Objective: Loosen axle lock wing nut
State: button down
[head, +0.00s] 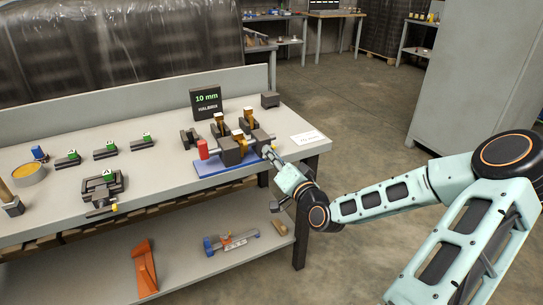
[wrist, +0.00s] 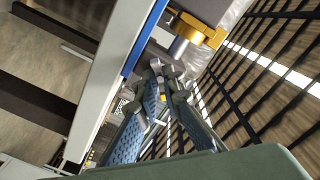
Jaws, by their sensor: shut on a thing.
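The fixture stands on a blue base plate (head: 205,171) near the right end of the bench, with dark grey blocks (head: 232,153), tan upright pieces and a red cylinder (head: 203,149) at its left. My gripper (head: 271,154) reaches the fixture's right end from the right. In the wrist view, my gripper (wrist: 166,92) has its fingers close together on a small grey part, apparently the wing nut (wrist: 157,66). The fingers hide much of it. A metal axle end (wrist: 180,46) in a yellow collar (wrist: 203,30) sits just above the fingertips.
The bench top (head: 160,188) carries a 10 mm sign (head: 206,103), a dark box (head: 270,99), a white label (head: 309,138) and several small dark clamps at left. The lower shelf holds an orange bracket (head: 144,268). Open floor lies right of the bench, before a grey cabinet (head: 470,80).

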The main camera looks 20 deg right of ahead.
jog(key=shift+w+r+n+b, duration=0.1)
jog(key=shift+n+b, duration=1.1)
jog(key=shift+n, duration=1.25)
jog(key=shift+r+n+b, duration=0.1)
jog(key=shift+n+b, duration=1.1)
jog(key=shift+n, duration=1.25)
jog(key=c, duration=2.1)
grip_release()
jog(key=shift+f, duration=0.1)
jog(key=s, duration=0.7)
jog(key=shift+s+d, duration=0.15)
jog(key=shift+s, duration=0.15)
